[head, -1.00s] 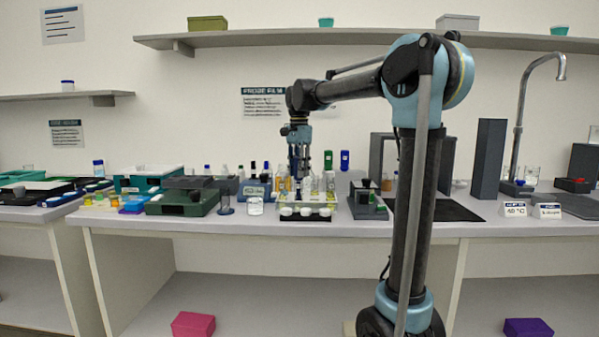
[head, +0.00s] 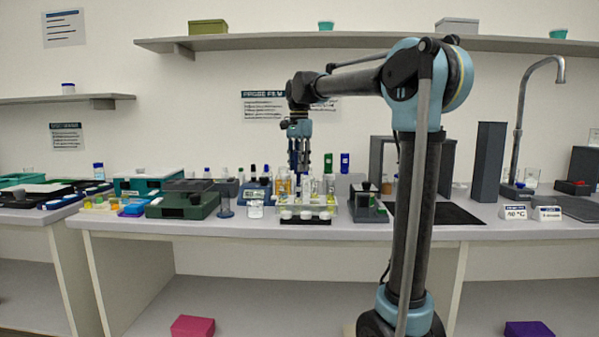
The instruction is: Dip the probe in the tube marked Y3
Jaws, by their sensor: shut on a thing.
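My gripper (head: 299,168) points straight down above the tube rack (head: 307,208) in the middle of the bench. It is shut on the probe, a thin thing that I can hardly make out between the dark fingers. The rack holds several clear tubes, among them one at the right (head: 329,184) and one with amber content at the left (head: 283,184). White round caps or cups show along the rack's front. The tube marks are too small to read, so I cannot tell which is Y3. Whether the probe's tip is inside a tube is hidden.
A black mat (head: 440,213) lies farther right.

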